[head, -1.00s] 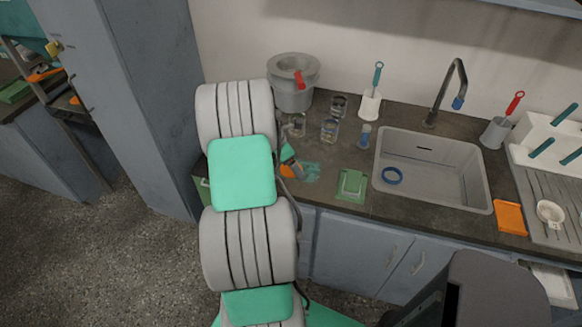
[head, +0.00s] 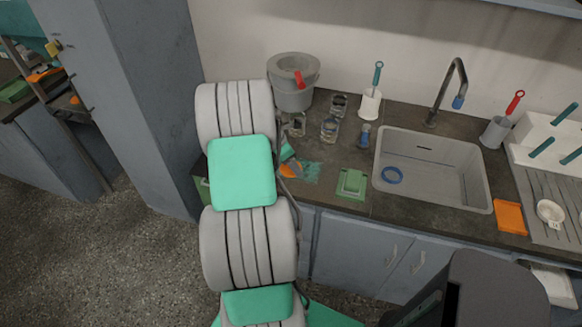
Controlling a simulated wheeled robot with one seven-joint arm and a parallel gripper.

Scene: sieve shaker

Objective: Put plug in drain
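A blue ring (head: 392,175) lies at the left of the floor of the grey sink basin (head: 462,190). I cannot tell whether it is the drain's rim or the plug. A small blue object (head: 364,137) stands on the counter just left of the basin; its kind is unclear. No separate plug can be made out for certain. My arm (head: 241,172), with grey ribbed joints and teal pads, rises left of the sink. My gripper cannot be made out; the arm hides part of the counter behind it.
A grey bucket (head: 292,92), several glass jars (head: 329,129), and a brush holder (head: 370,104) stand left of the sink. A green object (head: 352,184) lies near the counter's front. The faucet (head: 443,92) arches behind the basin. An orange sponge (head: 510,217) lies at right.

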